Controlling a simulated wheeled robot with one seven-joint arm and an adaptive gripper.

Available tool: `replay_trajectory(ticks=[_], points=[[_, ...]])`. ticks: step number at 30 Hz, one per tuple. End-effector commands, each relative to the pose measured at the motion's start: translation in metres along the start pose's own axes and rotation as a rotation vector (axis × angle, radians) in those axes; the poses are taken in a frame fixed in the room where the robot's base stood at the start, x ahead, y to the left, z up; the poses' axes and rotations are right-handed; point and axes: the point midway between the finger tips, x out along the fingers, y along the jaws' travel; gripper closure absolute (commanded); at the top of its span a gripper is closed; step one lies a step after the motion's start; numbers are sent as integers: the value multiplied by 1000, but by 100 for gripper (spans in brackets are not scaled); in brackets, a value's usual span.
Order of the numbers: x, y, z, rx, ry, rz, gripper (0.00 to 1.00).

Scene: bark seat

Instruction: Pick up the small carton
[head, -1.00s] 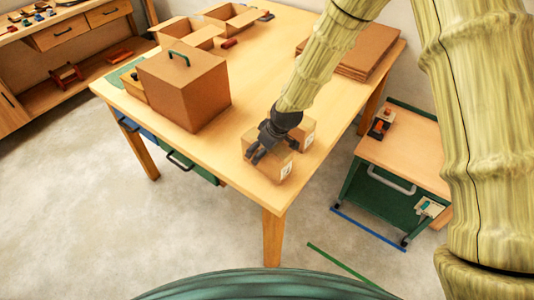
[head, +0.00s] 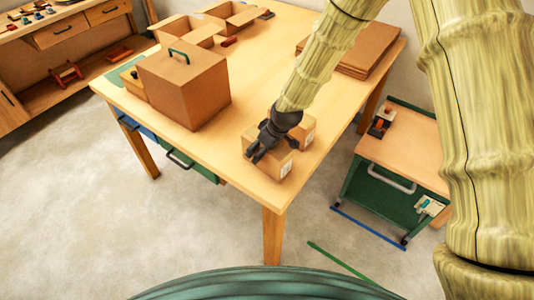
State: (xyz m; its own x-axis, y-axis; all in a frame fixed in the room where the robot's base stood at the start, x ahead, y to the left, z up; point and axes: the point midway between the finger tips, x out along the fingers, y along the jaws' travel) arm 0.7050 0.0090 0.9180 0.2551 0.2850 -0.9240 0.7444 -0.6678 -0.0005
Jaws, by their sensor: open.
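Two small cartons sit close together near the table's front corner. The nearer small carton (head: 274,165) is brown with a white label on its right side. The other small carton (head: 305,132) stands just behind and to the right, also labelled, and is partly hidden by my gripper. My dark gripper (head: 258,155) is open and points down over the nearer carton, with its fingers at the carton's top and left side. I cannot tell whether the fingers touch it.
A large brown box with a green handle (head: 186,90) stands left on the wooden table (head: 240,185). Open boxes (head: 190,30) are at the back, flat cardboard (head: 365,48) at the back right. A green cart (head: 405,165) stands right of the table.

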Motion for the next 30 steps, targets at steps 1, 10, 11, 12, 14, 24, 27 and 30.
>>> replay_trajectory(ticks=[1, 10, 11, 12, 14, 24, 27, 30], points=[[0, 0, 0, 0, 0, 0, 11], [0, 0, 0, 0, 0, 0, 45], [0, 0, 0, 0, 0, 0, 51], [0, 0, 0, 0, 0, 0, 57], [0, 0, 0, 0, 0, 0, 58], [1, -1, 1, 0, -2, -1, 59], [0, -1, 1, 0, -2, -2, 59], [-5, -1, -2, 0, -2, -2, 59]])
